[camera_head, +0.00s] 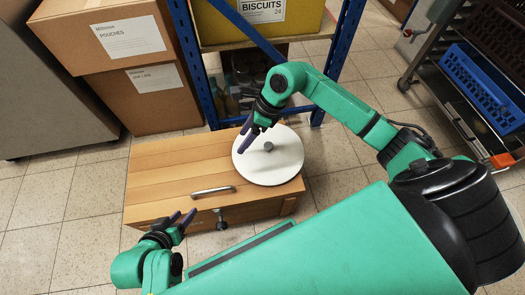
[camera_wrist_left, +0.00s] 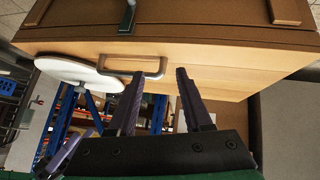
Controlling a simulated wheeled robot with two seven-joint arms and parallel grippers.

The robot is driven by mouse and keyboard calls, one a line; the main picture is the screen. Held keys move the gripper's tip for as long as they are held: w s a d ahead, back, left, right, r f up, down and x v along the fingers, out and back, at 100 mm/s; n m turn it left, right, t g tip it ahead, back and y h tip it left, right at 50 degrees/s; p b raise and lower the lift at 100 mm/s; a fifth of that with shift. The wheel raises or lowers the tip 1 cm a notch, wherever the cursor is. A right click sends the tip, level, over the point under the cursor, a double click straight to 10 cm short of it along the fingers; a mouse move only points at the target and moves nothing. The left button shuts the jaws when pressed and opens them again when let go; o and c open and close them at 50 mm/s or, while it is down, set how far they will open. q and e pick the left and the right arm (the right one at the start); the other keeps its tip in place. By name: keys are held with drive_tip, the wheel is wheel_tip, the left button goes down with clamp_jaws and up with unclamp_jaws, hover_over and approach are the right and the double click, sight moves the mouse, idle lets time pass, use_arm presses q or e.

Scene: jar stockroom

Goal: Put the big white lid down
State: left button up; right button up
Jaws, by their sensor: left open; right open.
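The big white lid (camera_head: 283,165) is round with a grey knob in its middle. It lies knob up on the right end of the wooden chest (camera_head: 160,170), slightly over its edge. In the left wrist view the lid (camera_wrist_left: 75,72) shows at the left, by the chest's metal handle. My right gripper (camera_head: 254,128) is open at the lid's far left rim; I cannot tell whether it touches the lid. My left gripper (camera_head: 182,219) is open and empty, in front of the chest's near side. In the left wrist view its two fingers (camera_wrist_left: 165,95) stand apart.
Cardboard boxes (camera_head: 110,45) are stacked behind the chest at the left. A blue-framed shelf (camera_head: 198,68) with a yellow biscuits box (camera_head: 260,14) stands behind it. A rack with a blue crate (camera_head: 483,88) is at the right. The tiled floor left of the chest is clear.

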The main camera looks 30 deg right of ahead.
drive_tip(key=s+a+r+m+t+y, duration=0.1)
drive_tip(key=a+r+y, duration=0.2)
drive_tip(key=a, duration=0.2)
drive_tip(key=s+a+r+m+y, duration=0.1)
drive_tip(key=a+r+m+y, duration=0.15)
drive_tip(key=a, duration=0.25)
drive_tip(key=w+r+m+t+y, duration=0.45)
drive_tip(key=r+m+t, duration=0.6)
drive_tip(key=m, duration=0.55)
drive_tip(key=d+f+m+t+h, duration=0.2)
drive_tip(key=d+f+m+h, duration=1)
drive_tip(key=m, duration=0.6)
drive_tip(key=s+a+f+m+g, duration=0.1)
drive_tip(key=s+f+m+g, duration=0.1)
drive_tip(key=s+f, duration=0.2)
drive_tip(key=s+a+f+m+g, duration=0.1)
drive_tip(key=s+f+m+g, duration=0.2)
drive_tip(key=f, duration=0.3)
drive_tip(key=s+a+f+m+g+y, duration=0.1)
drive_tip(key=s+a+f+m+g, duration=0.1)
drive_tip(key=s+f+g, duration=0.1)
drive_tip(key=shift+s+f+m, duration=0.35)
drive_tip(key=shift+s+f, duration=0.55)
drive_tip(key=shift+s, duration=0.25)
